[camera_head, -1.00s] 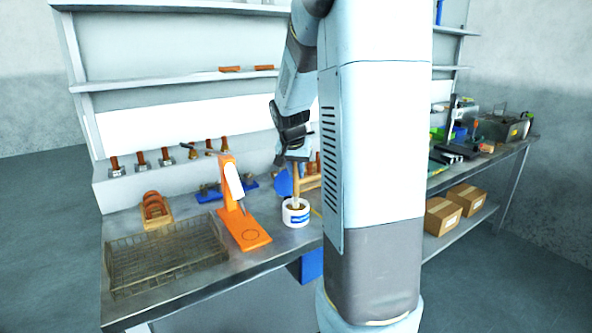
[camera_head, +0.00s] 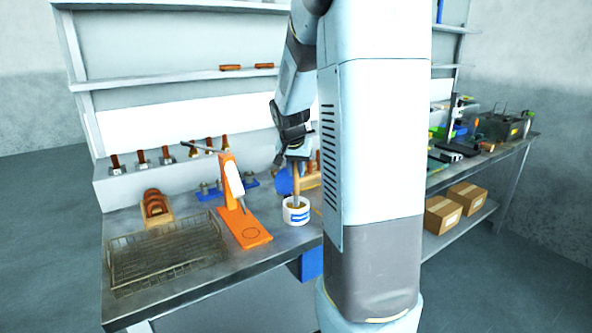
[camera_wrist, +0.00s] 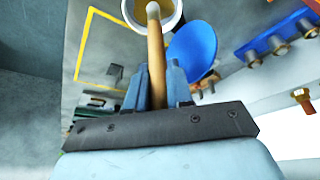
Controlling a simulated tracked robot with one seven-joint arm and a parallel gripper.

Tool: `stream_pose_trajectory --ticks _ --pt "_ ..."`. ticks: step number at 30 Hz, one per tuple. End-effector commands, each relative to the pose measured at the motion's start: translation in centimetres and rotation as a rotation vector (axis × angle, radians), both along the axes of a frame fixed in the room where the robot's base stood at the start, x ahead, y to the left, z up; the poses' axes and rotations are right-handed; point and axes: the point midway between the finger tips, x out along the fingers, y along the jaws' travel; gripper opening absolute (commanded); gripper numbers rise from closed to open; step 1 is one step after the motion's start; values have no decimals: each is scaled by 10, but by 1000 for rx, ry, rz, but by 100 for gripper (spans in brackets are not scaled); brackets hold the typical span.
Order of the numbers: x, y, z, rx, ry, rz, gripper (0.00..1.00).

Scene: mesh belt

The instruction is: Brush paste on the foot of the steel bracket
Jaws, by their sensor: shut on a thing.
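My gripper (camera_head: 297,164) is shut on a brush with a wooden handle (camera_wrist: 156,62). The brush points down, and its lower end is inside the mouth of a white paste pot (camera_head: 296,217) with a blue label. The pot stands on the bench near its front edge. In the wrist view the pot (camera_wrist: 178,22) is at the top, with brownish paste inside. The bristles are hidden in the pot, so I cannot tell how deep they reach. Several small metal pieces stand on a blue strip (camera_head: 236,186) behind; I cannot tell which, if any, is the steel bracket.
An orange stand (camera_head: 243,228) with a lever is left of the pot. A wire basket (camera_head: 165,255) lies farther left, near a wooden holder (camera_head: 157,207). A blue disc (camera_head: 284,181) stands just behind the pot. Stamps line the back ledge. My arm hides the bench to the right.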

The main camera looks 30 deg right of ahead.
Motion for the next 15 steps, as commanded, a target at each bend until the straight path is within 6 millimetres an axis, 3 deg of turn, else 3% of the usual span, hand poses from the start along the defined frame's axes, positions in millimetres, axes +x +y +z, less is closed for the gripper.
stream_pose_trajectory --ticks 10,15 --pt "-1 0 -1 1 4 0 0" --pt "0 0 8 0 4 0 0"
